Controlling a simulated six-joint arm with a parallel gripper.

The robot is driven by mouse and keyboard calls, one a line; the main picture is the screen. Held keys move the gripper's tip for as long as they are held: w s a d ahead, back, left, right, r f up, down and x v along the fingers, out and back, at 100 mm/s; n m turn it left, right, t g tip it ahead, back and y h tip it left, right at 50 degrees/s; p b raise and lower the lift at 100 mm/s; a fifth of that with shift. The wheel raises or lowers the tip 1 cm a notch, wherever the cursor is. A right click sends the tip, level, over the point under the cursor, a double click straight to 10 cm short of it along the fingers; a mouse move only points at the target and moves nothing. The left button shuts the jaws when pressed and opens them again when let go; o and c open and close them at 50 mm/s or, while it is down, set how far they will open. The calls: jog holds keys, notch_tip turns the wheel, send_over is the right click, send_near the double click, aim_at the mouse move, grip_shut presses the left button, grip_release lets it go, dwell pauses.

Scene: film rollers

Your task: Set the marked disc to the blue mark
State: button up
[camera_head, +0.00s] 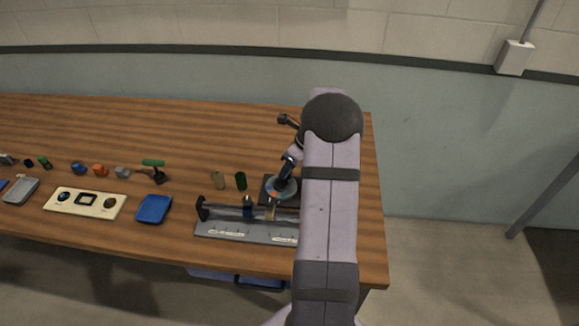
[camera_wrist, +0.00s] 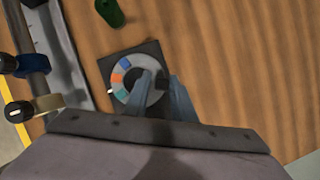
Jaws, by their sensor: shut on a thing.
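The marked disc (camera_wrist: 121,83) is a pale ring with blue, orange and teal patches on a dark square base (camera_wrist: 149,49). In the wrist view, the blue patch (camera_wrist: 125,62) is at its upper left, the orange patch (camera_wrist: 117,76) below it, and the teal patch (camera_wrist: 121,95) lower. A small white pointer (camera_wrist: 110,91) sits at the left edge, near the teal patch. In the head view, the disc (camera_head: 284,193) is beneath my gripper.
A grey roller stand (camera_head: 215,228) is beside the disc, close to my gripper. A green cylinder (camera_head: 241,181) and a tan one (camera_head: 218,207) stand behind the stand. A blue tray (camera_head: 153,209) and a cream board (camera_head: 75,205) lie left. The table's rear is mostly clear.

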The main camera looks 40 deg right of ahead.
aim_at(273, 177)
jog(key=n, duration=0.1)
jog(key=w+n+y+p, duration=0.1)
jog(key=n, duration=0.1)
jog(key=n+p, duration=0.1)
jog(key=shift+w+r+n+g, duration=0.15)
jog(key=shift+w+n+g, duration=0.15)
jog(key=shift+g, duration=0.1)
jog(key=n, duration=0.1)
jog(key=n+y, duration=0.1)
jog(key=shift+w+a+n+g+p, duration=0.35)
jog(key=shift+a+n+g+p, duration=0.05)
jog(key=n, duration=0.1)
jog(key=a+n+g, duration=0.1)
jog(key=n, duration=0.2)
jog(key=shift+w+a+y, duration=0.25)
jog(key=shift+w+y, duration=0.15)
jog(key=shift+w+a+n+g, duration=0.1)
jog(key=shift+a+n+g, duration=0.2)
jog(key=shift+n, duration=0.4)
jog(key=shift+a+n+g, duration=0.2)
jog(key=shift+n+g, duration=0.2)
jog(key=shift+n, duration=0.3)
jog(key=shift+a, duration=0.1)
jog(key=o, duration=0.7)
jog(key=shift+o, duration=1)
jog(key=shift+w, duration=0.1)
